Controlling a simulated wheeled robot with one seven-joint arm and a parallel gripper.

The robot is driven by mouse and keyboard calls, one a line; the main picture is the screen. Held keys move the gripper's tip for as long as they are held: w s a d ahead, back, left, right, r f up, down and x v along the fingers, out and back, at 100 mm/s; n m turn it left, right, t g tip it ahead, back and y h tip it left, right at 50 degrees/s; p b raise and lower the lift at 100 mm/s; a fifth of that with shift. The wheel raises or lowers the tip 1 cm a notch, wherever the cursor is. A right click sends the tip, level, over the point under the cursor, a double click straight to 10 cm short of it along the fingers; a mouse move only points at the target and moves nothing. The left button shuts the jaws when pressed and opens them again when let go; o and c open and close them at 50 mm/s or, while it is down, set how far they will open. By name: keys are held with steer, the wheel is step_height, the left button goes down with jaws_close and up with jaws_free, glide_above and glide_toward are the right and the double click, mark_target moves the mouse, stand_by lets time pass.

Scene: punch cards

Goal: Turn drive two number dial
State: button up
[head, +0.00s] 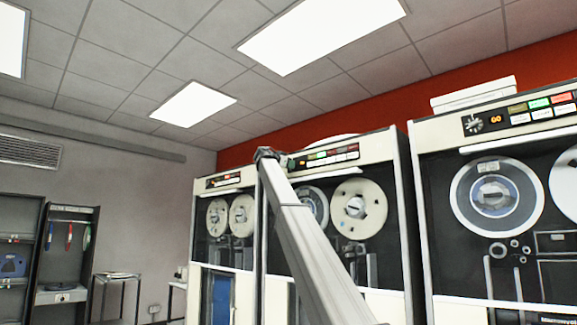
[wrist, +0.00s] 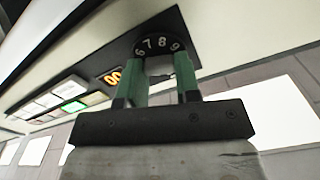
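The dial (wrist: 157,44) is a black disc with white numbers at the top middle of the wrist view; 6, 7, 8 and 9 show on its rim. Its pale grey knob (wrist: 159,66) lies between the two green fingers of my gripper (wrist: 161,76). The fingers are partly closed and appear to touch the knob on both sides; the knob's lower part is hard to make out. In the head view my gripper (head: 268,154) is small, at the upper left of the middle tape drive (head: 383,147), where the arm hides the dial.
An orange display (wrist: 113,77) and a lit green button (wrist: 73,107) sit left of the dial in the wrist view. Another tape drive (head: 433,190) with its own dial (head: 474,123) stands at the right. A further drive (head: 200,250) adjoins at the left.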

steer(key=shift+n, duration=0.4)
steer(key=shift+a+n, duration=0.1)
steer(key=shift+n, duration=3)
steer(key=o, duration=0.9)
steer(key=v, duration=1)
steer(key=shift+s+a, duration=0.3)
